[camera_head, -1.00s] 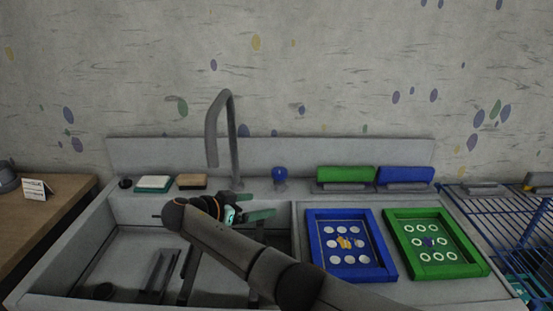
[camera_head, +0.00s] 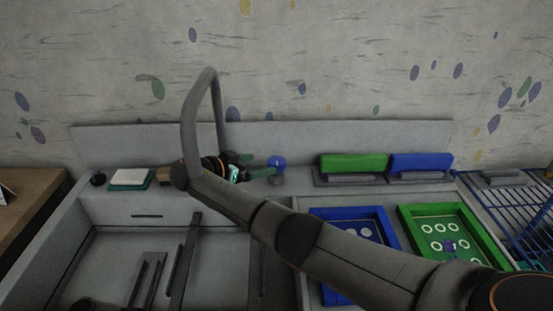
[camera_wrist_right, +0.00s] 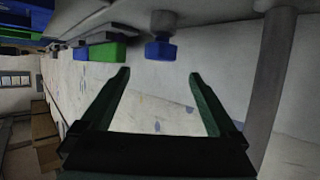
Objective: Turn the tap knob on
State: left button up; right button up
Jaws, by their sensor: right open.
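The grey tap (camera_head: 217,110) has a tall bent spout. My right gripper (camera_head: 258,165) is open, with its green fingers just left of the knob in the head view. In the right wrist view, the knob (camera_wrist_right: 160,50) shows ahead of the open gripper (camera_wrist_right: 159,75), lined up with the gap between the fingertips. I see no contact. The tap's foot is hidden behind my right arm. My left gripper is not in view.
A green block (camera_head: 352,163) and a blue block (camera_head: 420,162) sit in holders right of the knob. A blue frame (camera_head: 335,213) and a green frame (camera_head: 410,222) lie in front. A sponge (camera_head: 128,177) sits on the left ledge. A blue wire rack (camera_head: 510,215) stands right.

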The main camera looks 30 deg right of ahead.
aim_at(275, 161)
jog(key=x, duration=0.8)
jog(key=shift+w+d+f+b, duration=0.1)
jog(key=shift+d+f+b, duration=0.05)
jog(key=shift+d+b, duration=0.25)
